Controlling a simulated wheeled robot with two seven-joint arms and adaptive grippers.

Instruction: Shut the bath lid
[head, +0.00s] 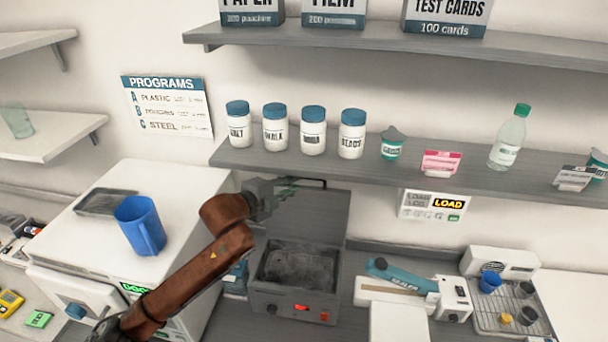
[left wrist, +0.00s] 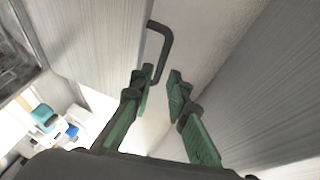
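The bath (head: 293,272) is a grey box on the counter with an open, dark, speckled basin. Its grey lid (head: 318,215) stands raised at the back, and a dark bar handle (head: 312,182) is on its top edge. My left gripper (head: 288,188) is at the lid's upper left, close to the handle. In the left wrist view, the green-padded fingers of my left gripper (left wrist: 158,88) are apart, and the bent handle (left wrist: 163,40) reaches down to the left fingertip. Whether it touches the finger I cannot tell. My right gripper is not in view.
A shelf (head: 270,162) with white jars (head: 312,132) hangs just above the raised lid. A white cabinet with a blue jug (head: 141,226) stands left. A teal-handled sealer (head: 400,278) and a drip tray (head: 508,318) with cups are right of the bath.

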